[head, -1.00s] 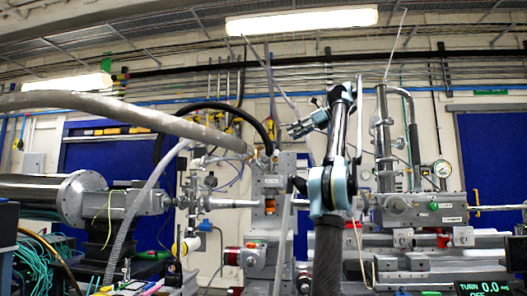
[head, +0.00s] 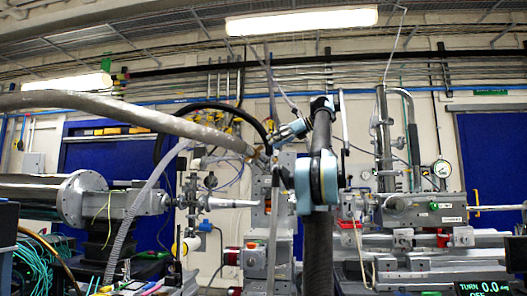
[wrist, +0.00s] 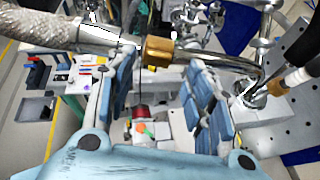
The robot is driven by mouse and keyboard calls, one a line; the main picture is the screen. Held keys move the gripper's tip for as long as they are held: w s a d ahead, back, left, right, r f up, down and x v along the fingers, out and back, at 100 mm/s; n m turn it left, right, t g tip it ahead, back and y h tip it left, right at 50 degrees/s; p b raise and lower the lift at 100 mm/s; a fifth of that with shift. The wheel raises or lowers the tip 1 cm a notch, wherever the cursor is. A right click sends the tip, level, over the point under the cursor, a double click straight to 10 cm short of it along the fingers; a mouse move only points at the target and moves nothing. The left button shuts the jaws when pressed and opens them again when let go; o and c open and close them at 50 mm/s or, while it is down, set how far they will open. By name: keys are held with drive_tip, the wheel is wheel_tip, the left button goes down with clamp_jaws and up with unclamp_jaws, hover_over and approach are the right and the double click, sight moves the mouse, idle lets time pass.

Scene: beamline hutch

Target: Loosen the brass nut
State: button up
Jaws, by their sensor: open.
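The brass nut (wrist: 157,50) shows in the wrist view at the top middle, on the fitting between a braided hose end on its left and a bent shiny tube on its right. My gripper (wrist: 160,85) is open, with one blue-padded finger on each side of the picture and nothing held between the pads. The nut appears near the fingertips, roughly between them; I cannot tell any contact. In the head view my gripper (head: 287,131) is just above and right of the hose end, where the nut (head: 252,153) is small and partly unclear.
The thick braided hose (head: 130,108) arches in from the left, with a black hose (head: 240,108) behind it. A grey block (head: 284,175) stands below the gripper. A display (head: 482,287) at the bottom right reads TURN 0.0 and a partly cut OFF.

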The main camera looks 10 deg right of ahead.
sight(263, 147)
drive_tip(key=x, duration=0.6)
drive_tip(key=shift+w+a+f, duration=0.1)
drive_tip(key=shift+a+f, duration=0.05)
drive_tip(key=shift+a, duration=0.05)
drive_tip(key=shift+c, duration=0.3)
drive_tip(key=c, duration=1)
